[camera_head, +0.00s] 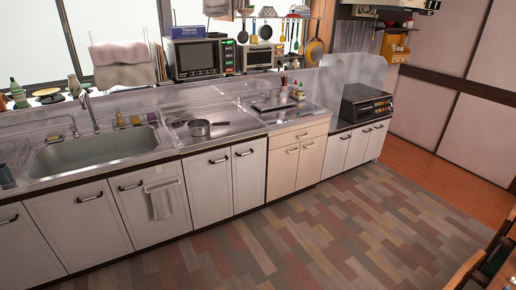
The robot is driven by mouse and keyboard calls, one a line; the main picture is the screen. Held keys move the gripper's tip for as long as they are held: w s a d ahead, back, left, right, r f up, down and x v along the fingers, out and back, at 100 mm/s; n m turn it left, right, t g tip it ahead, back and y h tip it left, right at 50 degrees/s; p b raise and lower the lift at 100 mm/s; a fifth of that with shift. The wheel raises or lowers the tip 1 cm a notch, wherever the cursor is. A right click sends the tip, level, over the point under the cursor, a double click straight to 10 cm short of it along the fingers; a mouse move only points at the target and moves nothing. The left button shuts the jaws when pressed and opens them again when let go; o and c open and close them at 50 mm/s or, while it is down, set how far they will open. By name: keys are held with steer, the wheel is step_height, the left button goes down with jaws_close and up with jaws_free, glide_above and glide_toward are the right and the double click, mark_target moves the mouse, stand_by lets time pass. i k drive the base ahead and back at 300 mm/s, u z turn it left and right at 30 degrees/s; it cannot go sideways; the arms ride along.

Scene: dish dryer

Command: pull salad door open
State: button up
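No door in view is marked as the salad door, so I cannot tell which one it is. A row of shut white cabinet doors with dark handles (207,190) runs under the counter. A narrower cream cabinet (297,165) stands in the row, with a drawer above two shut doors. More white doors (357,150) are to its right, under the stove. My gripper is not in view.
The counter holds a steel sink (95,149), a small pot (200,128) and a black stove (365,104). A towel (163,200) hangs on one door. The plank floor (290,238) before the cabinets is clear. A wooden chair (490,255) is at the lower right.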

mark_target(248, 159)
steer(key=z, duration=0.35)
steer(key=i, duration=3.05)
